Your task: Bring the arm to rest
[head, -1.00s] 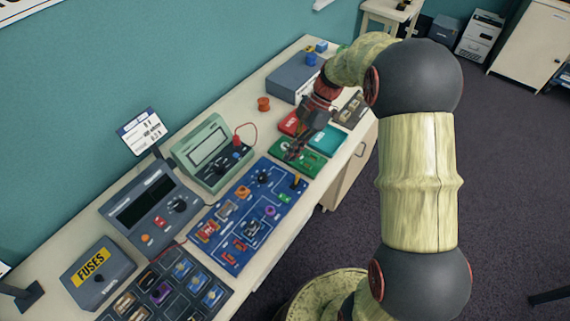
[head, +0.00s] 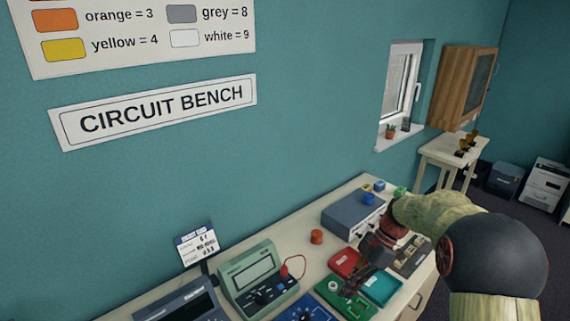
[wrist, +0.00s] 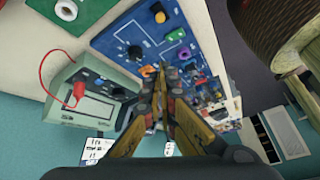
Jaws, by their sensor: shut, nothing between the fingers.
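My arm reaches over the circuit bench (head: 150,297) from the right in the head view. My gripper (head: 350,288) hangs low over a green board (head: 340,303) near the red and teal trays. It also shows in the wrist view (wrist: 163,72), where its two fingers are together with nothing between them. The fingers point over the blue circuit panel (wrist: 122,36). I cannot tell how high the fingertips are above the bench.
A pale green meter (head: 250,283) with a red lead stands left of my gripper. A grey box (head: 350,215) and a red knob-like piece (head: 316,237) are behind it. A red tray (head: 343,262) and a teal tray (head: 382,288) lie close by. The teal wall rises behind the bench.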

